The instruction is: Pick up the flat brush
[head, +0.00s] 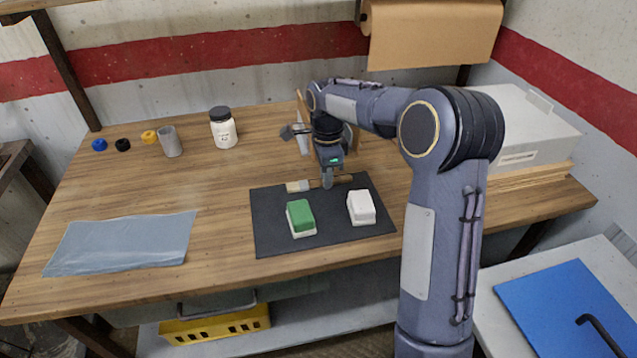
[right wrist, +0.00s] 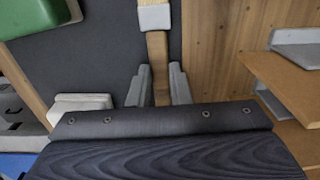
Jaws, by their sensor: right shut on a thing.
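The flat brush (head: 298,186) has pale bristles, a light ferrule and a brown handle. It lies crosswise at the far edge of the dark mat (head: 275,240), at or very near its surface. My right gripper (head: 327,184) points down and is shut on the brush handle. In the right wrist view the brown handle (right wrist: 157,58) runs between the two grey fingers (right wrist: 158,92), with the ferrule beyond them. My left gripper is not in view.
On the mat are a green-topped block (head: 300,216) and a white block (head: 361,208). A clear sheet (head: 120,244) lies at left. A grey cup (head: 170,142), a dark-lidded jar (head: 223,130) and small caps stand behind. A grey case (head: 530,130) is at right.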

